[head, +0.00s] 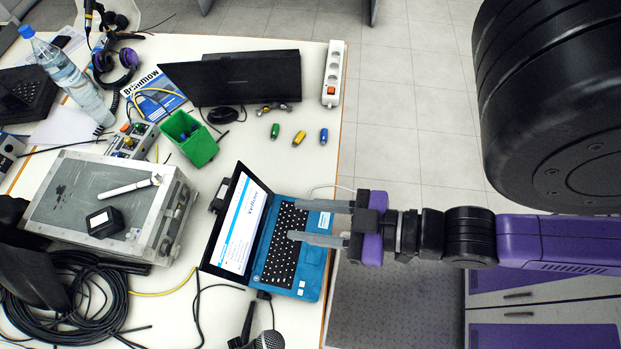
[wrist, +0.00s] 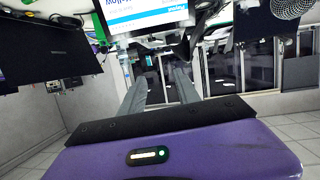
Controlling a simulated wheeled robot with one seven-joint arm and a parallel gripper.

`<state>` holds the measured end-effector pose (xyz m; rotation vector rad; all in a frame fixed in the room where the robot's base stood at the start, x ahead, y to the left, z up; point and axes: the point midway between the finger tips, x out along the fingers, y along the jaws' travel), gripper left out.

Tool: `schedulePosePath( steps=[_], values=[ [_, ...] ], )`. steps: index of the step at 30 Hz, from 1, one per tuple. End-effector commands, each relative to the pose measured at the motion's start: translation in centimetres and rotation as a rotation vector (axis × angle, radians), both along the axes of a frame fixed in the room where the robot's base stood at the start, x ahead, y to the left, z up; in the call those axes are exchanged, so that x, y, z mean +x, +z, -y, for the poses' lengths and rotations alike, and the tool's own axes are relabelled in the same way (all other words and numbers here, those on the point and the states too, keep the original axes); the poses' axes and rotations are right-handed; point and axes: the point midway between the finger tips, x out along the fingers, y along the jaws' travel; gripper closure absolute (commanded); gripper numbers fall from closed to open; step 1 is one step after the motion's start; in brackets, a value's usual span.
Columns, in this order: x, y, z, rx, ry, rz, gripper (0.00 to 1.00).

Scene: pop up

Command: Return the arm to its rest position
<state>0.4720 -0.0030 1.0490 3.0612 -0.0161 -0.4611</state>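My gripper (head: 292,222) is at the end of my purple and black arm, which reaches in from the right of the head view. Its two grey fingers point left and lie over the keyboard of the blue laptop (head: 312,262). The fingers are apart with nothing between them. The wrist view also shows the two fingers of my gripper (wrist: 160,80) spaced apart, with the lit laptop screen (wrist: 145,14) beyond them at the top. How high the fingers are above the keyboard is hard to tell.
The white table (head: 258,140) holds a grey metal case (head: 75,190), a green bin (head: 190,138), a dark laptop (head: 235,78), a power strip (head: 333,75), a water bottle (head: 70,75), coiled black cables (head: 75,310) and a microphone (head: 268,340).

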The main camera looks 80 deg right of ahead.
Motion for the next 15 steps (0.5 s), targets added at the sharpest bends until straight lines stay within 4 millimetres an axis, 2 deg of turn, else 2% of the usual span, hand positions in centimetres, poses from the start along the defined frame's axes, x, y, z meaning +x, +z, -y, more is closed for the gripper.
schedulePosePath(
  steps=[2,5,12,15],
  values=[
    [-0.38,0.99,-0.28,0.032,0.004,0.019,0.61],
    [-0.5,1.44,-0.37,0.05,0.005,0.029,0.61],
    [-0.46,1.33,-0.35,0.049,0.004,0.029,0.61],
    [-0.46,0.51,-0.35,0.048,0.004,0.029,0.61]
  ],
)
